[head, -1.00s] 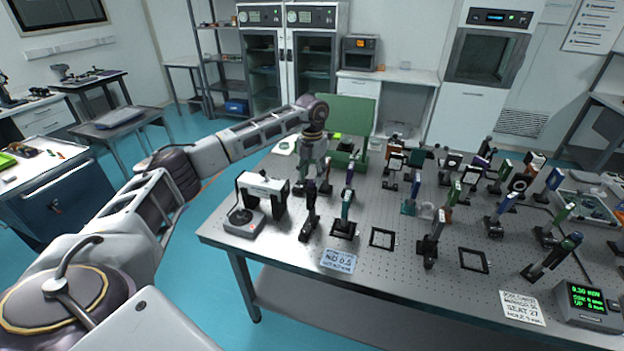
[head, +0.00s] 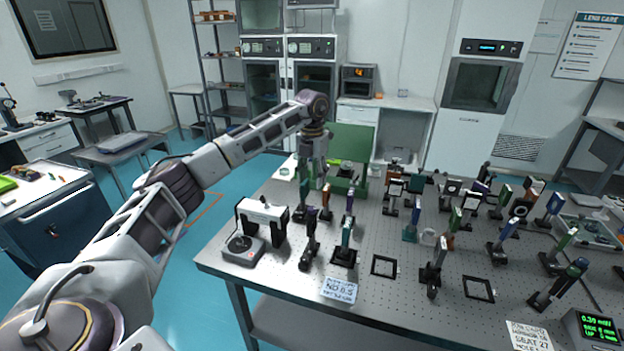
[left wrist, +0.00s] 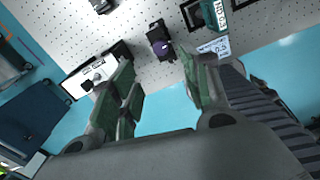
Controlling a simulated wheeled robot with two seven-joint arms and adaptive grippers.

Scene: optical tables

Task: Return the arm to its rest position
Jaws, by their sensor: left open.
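My left arm reaches in from the left in the head view and bends down at the elbow over the back left of the optical table (head: 330,298). My left gripper (head: 312,195) hangs above the tabletop near the left edge, partly hard to make out against the parts behind it. In the left wrist view my left gripper (left wrist: 160,95) shows two green-padded fingers spread apart with nothing between them. A purple-topped post (left wrist: 161,46) stands on the table beyond the fingers. My right gripper is not in view.
A white-and-black arch device with a joystick box (head: 243,250) stands at the table's left corner. Several optic mounts on posts crowd the table's middle and right. A green box (head: 345,178) stands at the back left. Blue floor lies free left of the table.

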